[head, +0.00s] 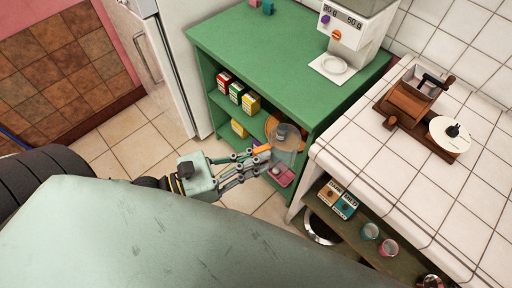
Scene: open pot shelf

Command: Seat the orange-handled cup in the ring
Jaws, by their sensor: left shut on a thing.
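My left gripper (258,162) reaches in from the left at the open front of the green shelf. It is shut on the orange handle (262,149) of a cup, right at the fingertips. A clear, see-through vessel (291,142) with a grey part in it is just beyond the fingers; I cannot tell if it belongs to that handle. A white round ring (335,66) lies on a white plate below the spout of the white grinder (349,34), on the green top. My right gripper is not in view.
The green shelf (280,58) holds several small boxes (238,92) and a pink item (281,175) low down. A white tiled counter (350,145) stands at the right, with a wooden hand grinder (408,100). The middle of the green top is clear.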

